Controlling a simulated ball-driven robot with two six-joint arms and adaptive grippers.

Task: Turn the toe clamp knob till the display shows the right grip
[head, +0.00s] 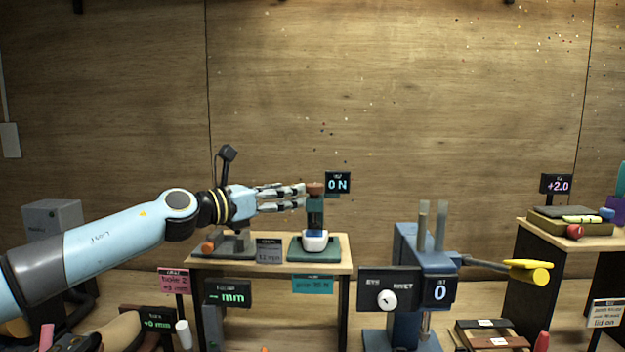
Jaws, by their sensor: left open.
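The toe clamp (316,217) is a teal post on a small wooden table, with a reddish-brown knob (316,188) on top. A white, shoe-like piece with a dark top (315,241) sits at its foot on a green base (300,254). The display (338,183) beside the knob reads 0 N. My left gripper (303,196) reaches in from the left, open, with its fingertips at the left side of the knob. I cannot tell whether they touch it. A teal sign (313,284) under the table edge is too small to read surely. My right gripper is not in view.
A blue press (425,255) with a yellow-ended lever (530,272) stands to the right. Another table (560,240) is at far right. Space above the clamp is clear.

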